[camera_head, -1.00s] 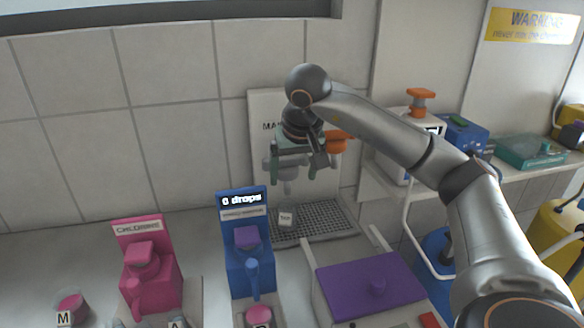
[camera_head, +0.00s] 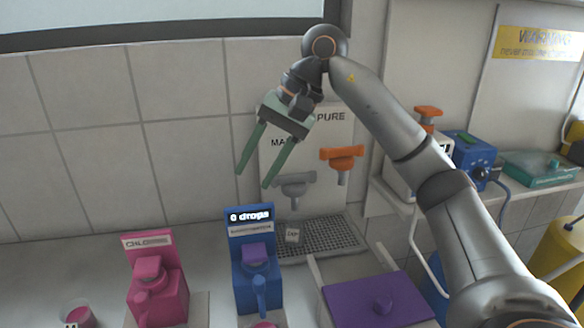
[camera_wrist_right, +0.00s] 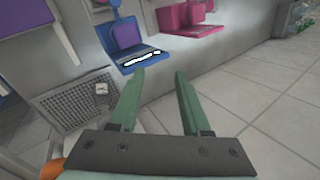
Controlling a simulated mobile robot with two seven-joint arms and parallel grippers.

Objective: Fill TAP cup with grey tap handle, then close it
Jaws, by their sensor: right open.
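The grey tap handle (camera_head: 293,186) is on the white wall panel, with its spout pointing down. The TAP cup (camera_head: 292,233), small with a white label, stands on the metal drain grate below the grey tap. The cup also shows in the wrist view (camera_wrist_right: 101,89). What is inside the cup is too small to tell. My right gripper (camera_head: 254,180) is open and empty, up and to the left of the grey handle, its green fingers apart and pointing down-left. In the wrist view nothing is between its fingers (camera_wrist_right: 160,78). My left gripper is not in view.
An orange tap handle (camera_head: 341,157) is just right of the grey one. A blue dispenser reading "0 drops" (camera_head: 252,270) and a pink dispenser (camera_head: 157,290) stand front left. A purple-lidded box (camera_head: 375,300) is front right of the drain grate (camera_head: 335,236).

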